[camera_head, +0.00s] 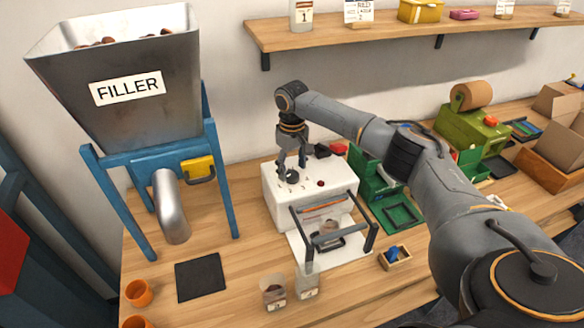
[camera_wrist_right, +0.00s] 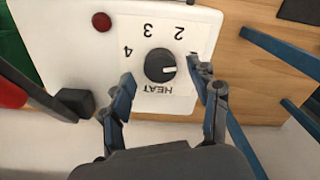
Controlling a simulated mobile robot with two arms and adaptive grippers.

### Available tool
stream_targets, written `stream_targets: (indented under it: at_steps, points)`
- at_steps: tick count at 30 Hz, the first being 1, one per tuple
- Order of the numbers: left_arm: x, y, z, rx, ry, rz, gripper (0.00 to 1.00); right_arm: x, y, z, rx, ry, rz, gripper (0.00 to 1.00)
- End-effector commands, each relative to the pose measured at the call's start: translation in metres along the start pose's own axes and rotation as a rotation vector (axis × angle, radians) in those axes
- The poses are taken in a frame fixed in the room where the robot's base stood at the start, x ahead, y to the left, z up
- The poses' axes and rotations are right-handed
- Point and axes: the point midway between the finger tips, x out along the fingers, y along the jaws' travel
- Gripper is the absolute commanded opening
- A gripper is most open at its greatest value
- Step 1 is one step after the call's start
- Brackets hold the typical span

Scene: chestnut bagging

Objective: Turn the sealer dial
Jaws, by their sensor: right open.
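The sealer (camera_head: 340,180) is a white box on the bench with a black-framed front part. Its dial (camera_head: 292,177) is a dark round knob on the top, beside a small red button (camera_head: 320,183). In the right wrist view the dial (camera_wrist_right: 160,66) sits on a white label marked HEAT, with 2, 3 and 4 visible upside down. Its pale pointer mark points to the picture's right. My right gripper (camera_head: 291,165) is open above the dial. In the right wrist view its fingertips (camera_wrist_right: 163,76) are on either side of the knob; contact is unclear. My left gripper is not in view.
The filler (camera_head: 135,85) on its blue stand is to the left. Two small jars (camera_head: 274,292) stand in front of the sealer. A dark mat (camera_head: 200,277) lies at front left. Green trays (camera_head: 398,213) and a green machine (camera_head: 470,130) are to the right.

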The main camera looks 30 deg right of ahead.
Motion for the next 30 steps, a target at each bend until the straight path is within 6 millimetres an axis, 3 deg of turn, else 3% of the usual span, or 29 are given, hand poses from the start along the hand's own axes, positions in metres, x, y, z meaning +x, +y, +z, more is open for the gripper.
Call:
stream_targets:
  at_steps: [4, 14, 22, 30]
  points:
    - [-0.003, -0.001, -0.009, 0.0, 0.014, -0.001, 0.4, 0.012, -0.001, 0.0, -0.002, 0.0, 0.0, 0.61]
    - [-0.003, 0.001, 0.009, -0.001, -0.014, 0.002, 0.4, 0.017, 0.0, 0.0, -0.002, 0.0, 0.001, 0.61]
    - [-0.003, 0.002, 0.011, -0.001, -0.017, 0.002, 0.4, 0.016, 0.0, 0.0, -0.002, 0.001, 0.001, 0.08]
    - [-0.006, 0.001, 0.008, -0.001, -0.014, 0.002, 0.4, 0.016, 0.0, 0.0, -0.022, 0.0, 0.0, 0.07]
